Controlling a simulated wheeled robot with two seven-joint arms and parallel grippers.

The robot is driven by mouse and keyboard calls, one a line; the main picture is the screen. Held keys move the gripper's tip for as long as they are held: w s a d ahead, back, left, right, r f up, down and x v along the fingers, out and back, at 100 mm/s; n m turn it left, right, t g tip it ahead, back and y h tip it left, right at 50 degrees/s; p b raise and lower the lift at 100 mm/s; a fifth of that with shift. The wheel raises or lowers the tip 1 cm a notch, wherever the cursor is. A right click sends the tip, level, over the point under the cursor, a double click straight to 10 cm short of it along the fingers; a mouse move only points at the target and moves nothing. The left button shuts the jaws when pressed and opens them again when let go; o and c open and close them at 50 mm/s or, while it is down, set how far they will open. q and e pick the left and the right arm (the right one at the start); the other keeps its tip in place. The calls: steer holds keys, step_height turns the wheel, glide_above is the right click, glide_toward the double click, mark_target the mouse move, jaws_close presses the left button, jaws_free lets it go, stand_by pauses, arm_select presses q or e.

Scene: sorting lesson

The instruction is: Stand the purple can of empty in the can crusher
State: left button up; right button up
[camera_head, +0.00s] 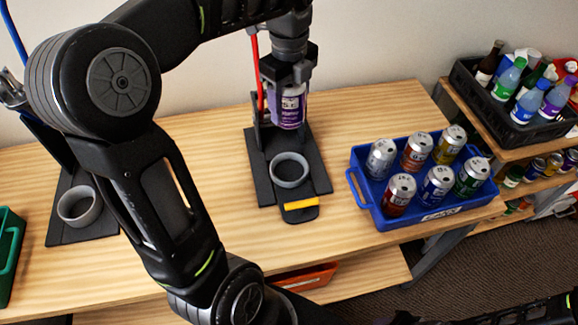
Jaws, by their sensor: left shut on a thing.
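My left gripper (288,76) is shut on the purple can (289,106) and holds it upright from above. The can is over the back part of the black can crusher (262,180), behind its grey ring (289,169). I cannot tell how high the can is above the base. The crusher has a red lever (256,75) and a yellow-edged plate in front. My right gripper is not in view; a dark part of my body shows at the bottom right.
A blue crate (432,213) with several cans stands right of the crusher. A second ring (79,206) on a black base stands left, beside a green bin (11,255). A black crate (521,134) of bottles is at the far right. My left arm covers the table's middle left.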

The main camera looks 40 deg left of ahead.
arm_select(q)
step_height(320, 180, down, 14)
steer(key=shift+f+p, duration=0.25)
steer(key=shift+p, duration=0.35)
steer(key=shift+f, duration=2.1)
steer(key=shift+f, duration=0.3)
steer(key=o, duration=1.3)
steer(key=shift+r, duration=0.5)
step_height(320, 180, up, 12)
steer(key=b, duration=0.1)
steer(key=shift+f, duration=0.15)
